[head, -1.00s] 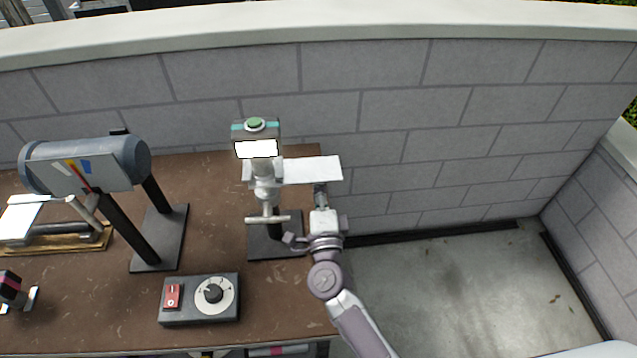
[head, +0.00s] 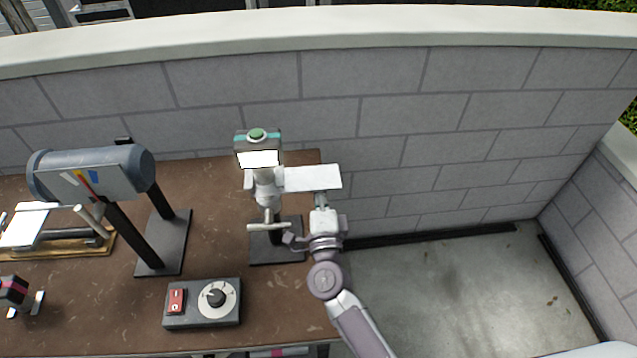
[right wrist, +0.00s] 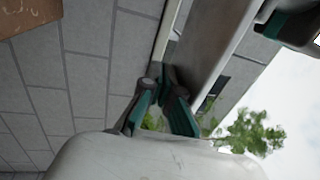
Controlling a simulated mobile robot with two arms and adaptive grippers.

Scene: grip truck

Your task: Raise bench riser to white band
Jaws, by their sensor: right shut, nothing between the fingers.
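The bench riser (head: 268,192) stands upright on a black base plate at the right end of the brown bench. It has a green button on top, a blank white panel (head: 258,158), a pale T-handle (head: 269,226) and a white plate (head: 313,178) extending right. My right gripper (head: 320,198) is just below this plate; contact is unclear. In the right wrist view its teal-and-black fingers (right wrist: 166,85) are shut and empty, near a pale flat surface (right wrist: 210,48). I cannot pick out a white band for certain. My left gripper is not in view.
A control box (head: 202,302) with a red switch and a dial sits at the bench's front. A grey cylinder (head: 95,170) on black supports stands left. A grey block wall (head: 400,110) runs behind; open floor (head: 450,290) lies right of the bench.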

